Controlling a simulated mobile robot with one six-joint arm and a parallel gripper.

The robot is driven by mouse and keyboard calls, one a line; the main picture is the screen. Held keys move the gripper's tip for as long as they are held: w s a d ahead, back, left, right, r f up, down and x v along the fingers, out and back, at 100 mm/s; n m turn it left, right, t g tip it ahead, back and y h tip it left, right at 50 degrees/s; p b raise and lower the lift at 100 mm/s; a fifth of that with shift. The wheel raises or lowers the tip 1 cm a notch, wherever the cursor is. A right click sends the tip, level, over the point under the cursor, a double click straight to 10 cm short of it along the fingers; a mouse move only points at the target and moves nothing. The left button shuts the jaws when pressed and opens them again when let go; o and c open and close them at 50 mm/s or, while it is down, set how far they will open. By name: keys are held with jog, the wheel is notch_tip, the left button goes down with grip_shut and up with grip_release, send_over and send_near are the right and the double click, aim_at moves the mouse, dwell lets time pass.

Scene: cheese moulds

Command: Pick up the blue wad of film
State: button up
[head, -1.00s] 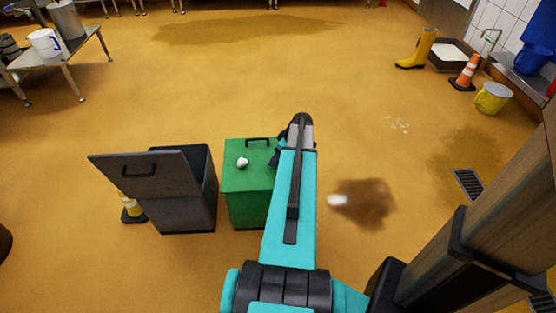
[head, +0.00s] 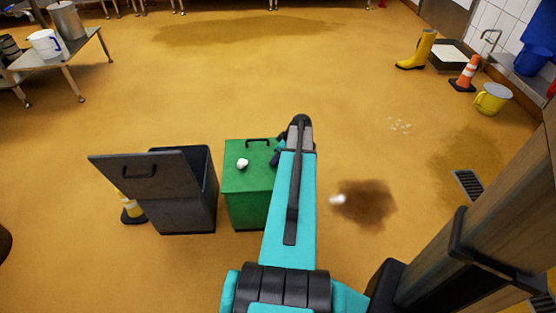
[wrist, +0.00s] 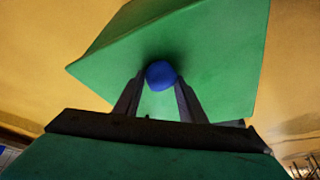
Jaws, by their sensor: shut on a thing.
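The blue wad of film (wrist: 161,74) shows in the wrist view as a small round ball between the fingertips. My gripper (wrist: 160,86) is shut on it, one finger on each side. Behind the wad is the green bin (wrist: 205,45), which fills much of that view; I cannot tell whether the wad touches it. In the head view my gripper (head: 276,154) is a small dark shape at the right edge of the green bin's lid, partly behind my arm. The wad cannot be made out clearly there.
A white wad (head: 242,163) lies on the green lid. A dark grey bin (head: 188,205) with its lid tilted open stands to the left, by a yellow cone (head: 131,209). A brown puddle (head: 370,202) is on the floor to the right. The floor beyond is mostly clear.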

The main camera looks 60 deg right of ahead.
jog(key=shift+r, duration=0.15)
jog(key=shift+c, duration=0.2)
jog(key=shift+r, duration=0.6)
notch_tip(320, 180, up, 2)
jog(key=shift+r+p, duration=0.1)
jog(key=shift+p, duration=0.3)
jog(key=s+a+r+p, duration=0.1)
jog(key=s, duration=1.5)
jog(key=shift+a+r, duration=0.15)
jog(key=shift+a, duration=0.25)
